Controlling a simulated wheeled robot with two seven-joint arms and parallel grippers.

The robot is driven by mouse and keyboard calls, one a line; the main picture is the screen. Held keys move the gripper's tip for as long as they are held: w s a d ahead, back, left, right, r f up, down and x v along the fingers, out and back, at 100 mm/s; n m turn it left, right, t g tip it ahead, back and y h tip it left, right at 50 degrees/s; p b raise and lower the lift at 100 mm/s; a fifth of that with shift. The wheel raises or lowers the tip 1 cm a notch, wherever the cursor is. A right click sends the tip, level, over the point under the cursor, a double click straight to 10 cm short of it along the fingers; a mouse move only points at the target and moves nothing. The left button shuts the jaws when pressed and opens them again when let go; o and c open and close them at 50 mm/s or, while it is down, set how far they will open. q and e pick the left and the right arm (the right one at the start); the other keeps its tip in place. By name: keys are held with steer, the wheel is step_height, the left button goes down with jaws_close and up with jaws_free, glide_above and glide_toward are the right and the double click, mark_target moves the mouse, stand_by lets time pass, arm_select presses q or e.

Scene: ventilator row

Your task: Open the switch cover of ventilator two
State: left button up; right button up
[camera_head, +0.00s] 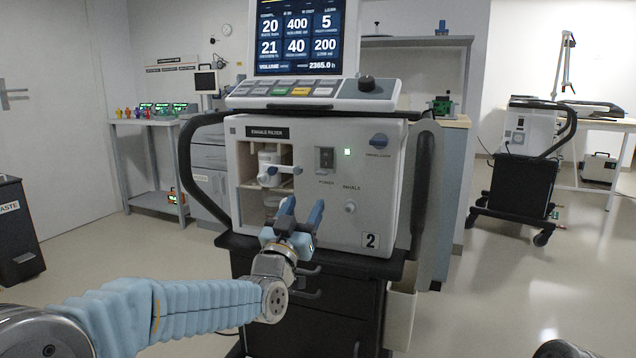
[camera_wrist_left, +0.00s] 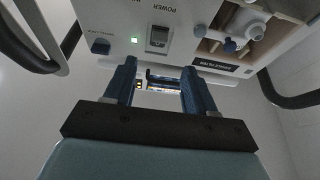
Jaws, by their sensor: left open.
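Ventilator two (camera_head: 375,215), a pale cabinet marked "2", stands ahead of me. Its power switch with the cover (camera_head: 326,158) is a small dark grey rectangle above the word "POWER", beside a lit green lamp (camera_head: 347,152). The cover appears to lie flat over the switch, but it is too small to be sure. The switch cover also shows in the left wrist view (camera_wrist_left: 158,38), where the panel looks upside down. My left gripper (camera_head: 302,208) is open and empty, below and left of the cover, apart from it.
An open bay with a white valve (camera_head: 275,170) lies left of the switch. A blue knob (camera_head: 379,140) and a small inhale port (camera_head: 350,207) are on the right. Black side handles (camera_head: 422,180) flank the cabinet. The screen (camera_head: 297,38) stands on top.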

arm_select(q)
steer(key=p, duration=0.2)
glide_toward(323, 160)
steer(key=w, duration=0.1)
steer(key=w+d, duration=0.1)
steer(key=w, duration=0.3)
steer(key=shift+w+d+r, duration=0.15)
steer(key=shift+d+r, duration=0.05)
steer(key=shift+d, duration=0.15)
steer(key=shift+c, duration=0.4)
jaws_close()
